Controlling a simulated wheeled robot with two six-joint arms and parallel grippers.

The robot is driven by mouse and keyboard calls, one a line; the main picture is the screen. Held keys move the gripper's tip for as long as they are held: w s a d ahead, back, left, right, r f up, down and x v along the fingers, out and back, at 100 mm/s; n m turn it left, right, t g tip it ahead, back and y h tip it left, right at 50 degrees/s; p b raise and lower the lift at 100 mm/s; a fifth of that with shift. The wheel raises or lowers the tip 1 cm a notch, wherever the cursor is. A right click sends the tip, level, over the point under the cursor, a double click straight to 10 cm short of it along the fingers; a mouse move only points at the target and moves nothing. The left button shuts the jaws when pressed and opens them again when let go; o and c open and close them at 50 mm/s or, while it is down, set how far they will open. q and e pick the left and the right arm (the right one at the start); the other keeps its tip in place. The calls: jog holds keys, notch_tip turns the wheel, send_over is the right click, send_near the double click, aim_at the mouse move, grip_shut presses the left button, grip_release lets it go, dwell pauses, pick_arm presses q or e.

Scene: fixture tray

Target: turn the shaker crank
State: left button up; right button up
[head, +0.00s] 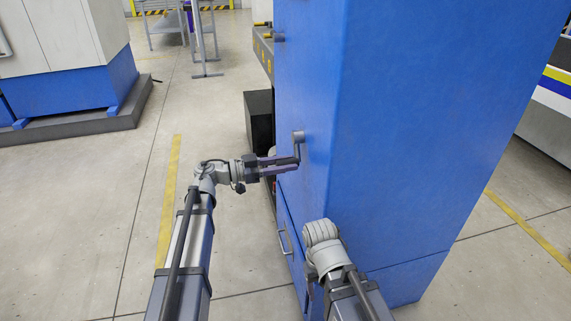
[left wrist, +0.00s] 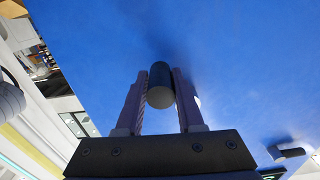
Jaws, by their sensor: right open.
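The shaker crank (head: 298,137) is a small grey hub and arm on the left-hand face of a tall blue cabinet. Its dark round handle (left wrist: 161,88) shows end-on in the left wrist view. My left gripper (head: 295,162) is at the crank, and its two fingers lie close on either side of the handle, shut on it. My right gripper (head: 309,288) is low in front of the cabinet, mostly hidden by its own wrist; it is open, and nothing shows in it.
The blue cabinet (head: 420,150) fills the middle and right. A bar handle (head: 283,238) is on its lower face. A black box (head: 259,118) stands behind the left arm. The floor to the left is clear, with a yellow line (head: 168,200).

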pick_arm(q)
grip_shut()
jog(key=shift+s, duration=0.1)
dwell(0.8)
